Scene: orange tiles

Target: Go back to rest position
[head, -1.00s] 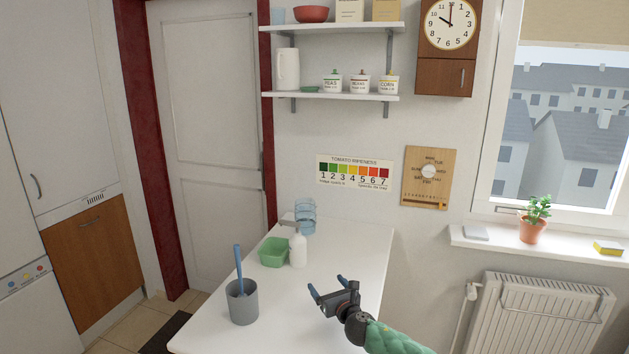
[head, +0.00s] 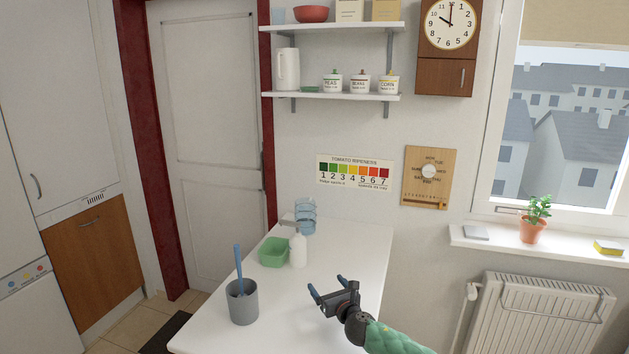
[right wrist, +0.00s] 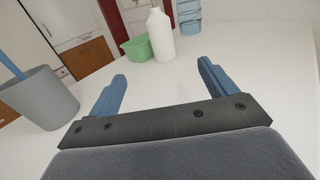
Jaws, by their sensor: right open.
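My right gripper (head: 326,289) is over the right part of the white table (head: 338,251), with its arm coming in from the bottom right. Its two blue fingers are apart with nothing between them, as the right wrist view (right wrist: 160,88) also shows. A grey cup (head: 243,304) with a blue-handled utensil (head: 238,268) in it stands on the table to the gripper's left. My left gripper is not in view.
A green tub (head: 273,252), a white bottle (head: 298,251) and a stack of clear blue containers (head: 306,216) stand farther back on the table. A radiator (head: 541,318) is at the right. The tabletop between cup and gripper is clear.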

